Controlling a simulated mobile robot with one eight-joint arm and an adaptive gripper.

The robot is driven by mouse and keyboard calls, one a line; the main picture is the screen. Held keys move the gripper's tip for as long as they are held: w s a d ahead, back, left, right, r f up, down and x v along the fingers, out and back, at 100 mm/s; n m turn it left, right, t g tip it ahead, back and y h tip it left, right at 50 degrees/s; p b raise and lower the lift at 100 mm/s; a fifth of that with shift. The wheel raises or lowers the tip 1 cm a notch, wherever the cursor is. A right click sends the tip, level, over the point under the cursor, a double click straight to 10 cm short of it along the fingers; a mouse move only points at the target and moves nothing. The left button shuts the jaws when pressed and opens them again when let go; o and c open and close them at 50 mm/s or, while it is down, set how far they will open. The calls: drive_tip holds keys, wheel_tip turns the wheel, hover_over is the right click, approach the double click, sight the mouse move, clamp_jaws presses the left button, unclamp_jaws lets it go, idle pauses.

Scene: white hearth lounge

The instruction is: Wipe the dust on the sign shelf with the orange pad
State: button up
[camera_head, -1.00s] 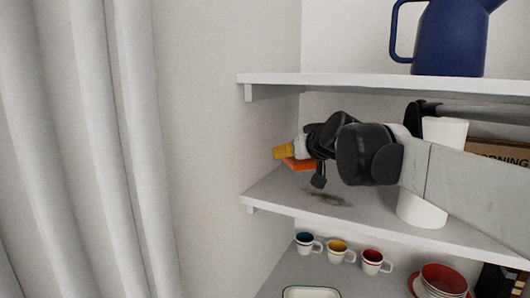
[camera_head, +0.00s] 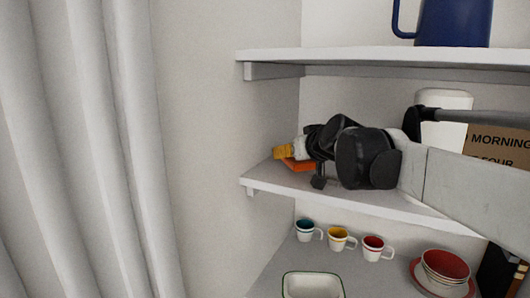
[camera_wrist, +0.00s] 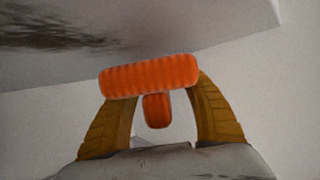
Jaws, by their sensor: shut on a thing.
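The sign shelf (camera_head: 262,183) is the white middle shelf, with a brown lettered sign (camera_head: 497,148) at its right. A dark smudge of dust (camera_wrist: 45,38) shows at the upper left of the wrist view; my arm appears to hide it in the head view. My gripper (camera_head: 286,152), with yellow fingers, is shut on the orange pad (camera_wrist: 150,75). The pad's handle sits between the fingers. In the head view the pad (camera_head: 298,165) is at the shelf's left end, close to its surface; I cannot tell whether it touches.
A white cylinder (camera_head: 445,134) stands behind my arm on the sign shelf. An upper shelf (camera_head: 370,62) with a blue jug (camera_head: 454,22) is overhead. Below are several cups, a red bowl (camera_head: 446,266) and a white dish (camera_head: 312,286). A wall (camera_head: 215,120) bounds the left.

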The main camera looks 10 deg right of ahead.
drive_tip(key=shift+f+b, duration=0.7)
drive_tip(key=shift+f, duration=0.3)
drive_tip(key=shift+s+d+r+p, duration=0.1)
drive_tip(key=shift+s+d+p, duration=0.05)
drive_tip(key=shift+s+d, duration=0.55)
drive_tip(key=shift+s+d+r+p, duration=0.15)
drive_tip(key=shift+s+d, duration=0.3)
drive_tip(key=shift+d, duration=0.4)
drive_tip(key=shift+s+d+f, duration=0.15)
drive_tip(key=shift+s+d, duration=0.45)
drive_tip(key=shift+d, duration=0.15)
drive_tip(key=shift+s+d+f, duration=0.15)
drive_tip(key=shift+s+d, duration=0.4)
drive_tip(key=shift+d, duration=0.2)
